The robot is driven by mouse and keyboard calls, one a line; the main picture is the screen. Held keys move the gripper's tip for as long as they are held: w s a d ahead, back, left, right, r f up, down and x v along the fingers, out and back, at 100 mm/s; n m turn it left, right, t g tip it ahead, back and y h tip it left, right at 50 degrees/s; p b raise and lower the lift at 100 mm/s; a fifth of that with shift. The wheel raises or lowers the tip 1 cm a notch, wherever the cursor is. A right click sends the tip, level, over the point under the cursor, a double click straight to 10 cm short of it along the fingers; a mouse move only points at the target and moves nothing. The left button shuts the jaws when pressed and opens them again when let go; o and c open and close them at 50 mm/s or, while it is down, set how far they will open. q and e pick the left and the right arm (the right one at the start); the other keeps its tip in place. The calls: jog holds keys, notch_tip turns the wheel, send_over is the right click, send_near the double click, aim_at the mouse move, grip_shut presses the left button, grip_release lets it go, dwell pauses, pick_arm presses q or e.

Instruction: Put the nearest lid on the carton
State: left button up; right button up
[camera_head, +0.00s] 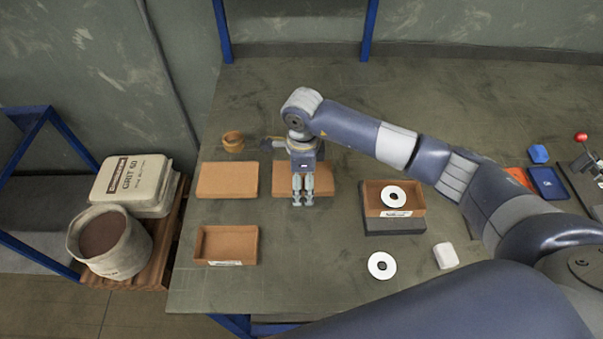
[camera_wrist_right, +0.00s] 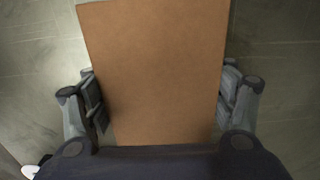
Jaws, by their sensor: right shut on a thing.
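My right gripper (camera_head: 303,198) points down over a flat brown cardboard lid (camera_head: 322,180) in the middle of the table. In the right wrist view the lid (camera_wrist_right: 160,70) lies between the two fingers, which are shut on its side edges. Whether it is lifted off the table I cannot tell. A second brown lid (camera_head: 227,180) lies to the left, apart from it. An open carton (camera_head: 415,206) with a white disc (camera_head: 393,196) inside stands on a dark grey block (camera_head: 394,225) to the right. Another open carton (camera_head: 226,246) sits at the front left and looks empty. My left gripper is not in view.
A second white disc (camera_head: 382,265) and a white block (camera_head: 446,255) lie in front of the grey block. A tape roll (camera_head: 233,142) is at the back left. Blue items (camera_head: 547,183) lie at the far right. The table's front middle is clear.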

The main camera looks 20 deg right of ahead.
aim_at(302, 176)
jog(key=shift+r+p, duration=1.6)
jog(key=shift+r, duration=1.4)
